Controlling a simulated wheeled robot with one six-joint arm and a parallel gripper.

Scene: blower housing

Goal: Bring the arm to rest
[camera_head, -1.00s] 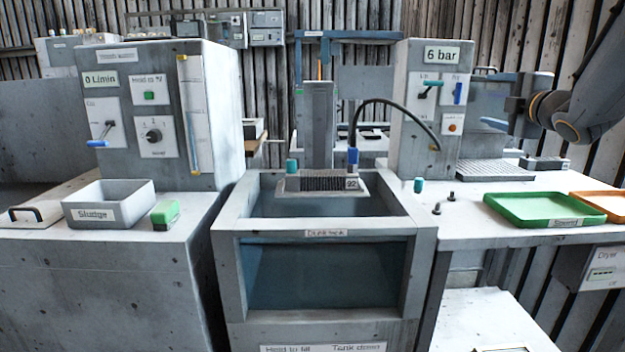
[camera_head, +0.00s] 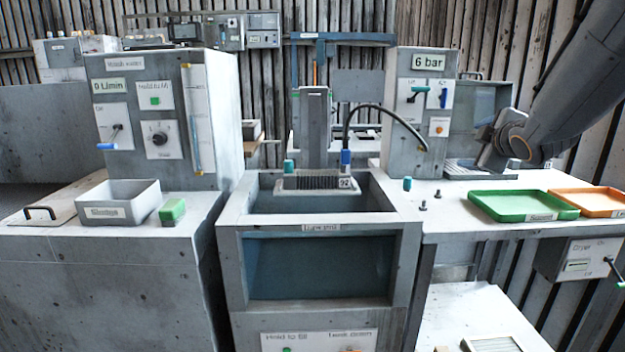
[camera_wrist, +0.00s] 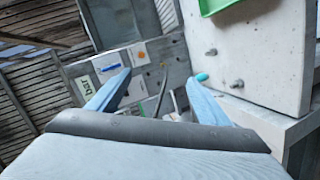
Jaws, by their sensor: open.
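My arm shows at the upper right of the head view, and its wrist end (camera_head: 508,140) hangs beside the grey 6 bar cabinet (camera_head: 419,115), above the right bench. The fingertips cannot be made out in that view. In the wrist view my gripper (camera_wrist: 158,88) has its two blue fingers spread apart, with nothing between them. Beyond them the wrist view shows the cabinet panel (camera_wrist: 137,62), tilted, and the bench top (camera_wrist: 255,65).
The green tray (camera_head: 520,206) and orange tray (camera_head: 588,203) lie on the right bench. A teal peg (camera_head: 407,184) and small dark pegs stand left of them. The dunk tank (camera_head: 231,240) is in the middle. A grey bin (camera_head: 118,200) and green block (camera_head: 172,211) are at left.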

